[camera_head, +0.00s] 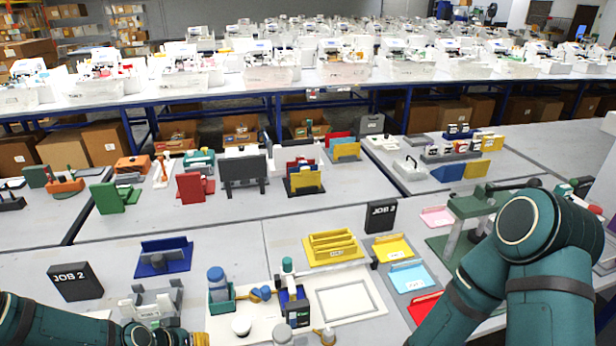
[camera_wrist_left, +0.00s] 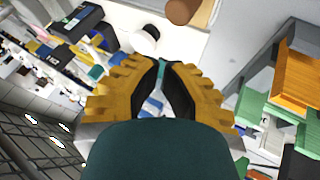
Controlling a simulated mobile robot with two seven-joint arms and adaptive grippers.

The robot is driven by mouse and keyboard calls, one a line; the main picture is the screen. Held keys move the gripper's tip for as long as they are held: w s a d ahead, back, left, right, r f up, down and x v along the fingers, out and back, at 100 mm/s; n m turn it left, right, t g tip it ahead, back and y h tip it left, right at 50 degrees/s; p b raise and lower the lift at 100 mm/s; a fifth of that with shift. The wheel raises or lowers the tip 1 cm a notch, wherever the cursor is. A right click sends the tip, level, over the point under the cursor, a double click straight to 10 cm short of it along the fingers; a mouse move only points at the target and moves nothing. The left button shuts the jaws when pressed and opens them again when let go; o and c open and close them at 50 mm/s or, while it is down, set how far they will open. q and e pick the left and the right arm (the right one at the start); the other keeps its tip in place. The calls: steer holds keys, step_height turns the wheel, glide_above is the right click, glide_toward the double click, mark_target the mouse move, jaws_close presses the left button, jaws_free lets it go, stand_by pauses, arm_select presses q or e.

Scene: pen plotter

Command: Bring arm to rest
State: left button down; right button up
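My left arm comes in at the bottom left of the head view, and its yellow-tipped left gripper (camera_head: 199,340) is cut by the bottom edge. In the left wrist view the yellow fingers of the left gripper (camera_wrist_left: 162,68) lean together, their dark pads close at the tips. Teal and blue-white patches show between them; I cannot tell whether anything is held. My right arm (camera_head: 550,270) is bent at the right of the head view, and its gripper is not visible. The plotter area has a framed white sheet (camera_head: 345,298) and a dark blue unit (camera_head: 293,308) with a teal knob.
Yellow racks (camera_head: 332,247), a JOB 2 sign (camera_head: 75,282), a JOB 3 sign (camera_head: 381,216) and coloured trays (camera_head: 409,277) surround the area. A green stand (camera_head: 470,210) is beside my right arm.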

arm_select(q)
steer(key=shift+s+d+f+b, duration=0.25)
steer(key=shift+s+d+f, duration=0.15)
steer(key=shift+d, duration=0.25)
steer(key=shift+s+d+f+b, duration=0.2)
steer(key=shift+s+d+f, duration=0.15)
steer(key=shift+d, duration=0.25)
steer(key=shift+g+h, duration=0.3)
steer(key=shift+g, duration=0.5)
steer(key=d+f, duration=0.1)
steer(key=d, duration=0.1)
steer(key=d+f+b, duration=0.1)
steer(key=s+d+f, duration=0.1)
steer(key=d, duration=0.1)
steer(key=shift+d+f+b, duration=0.2)
steer(key=shift+d+b, duration=0.15)
steer(key=s+d+f+g+y+b, duration=0.1)
steer(key=s+d+f+g+b, duration=0.1)
steer(key=s+d+f, duration=0.5)
steer(key=shift+s+d+b, duration=0.25)
steer(key=shift+d+b, duration=0.05)
steer(key=shift+b, duration=0.6)
arm_select(e)
step_height(320, 180, down, 7)
steer(key=shift+s+a, duration=0.3)
steer(key=shift+s, duration=0.1)
arm_select(q)
steer(key=c, duration=1.7)
jaws_free()
jaws_close()
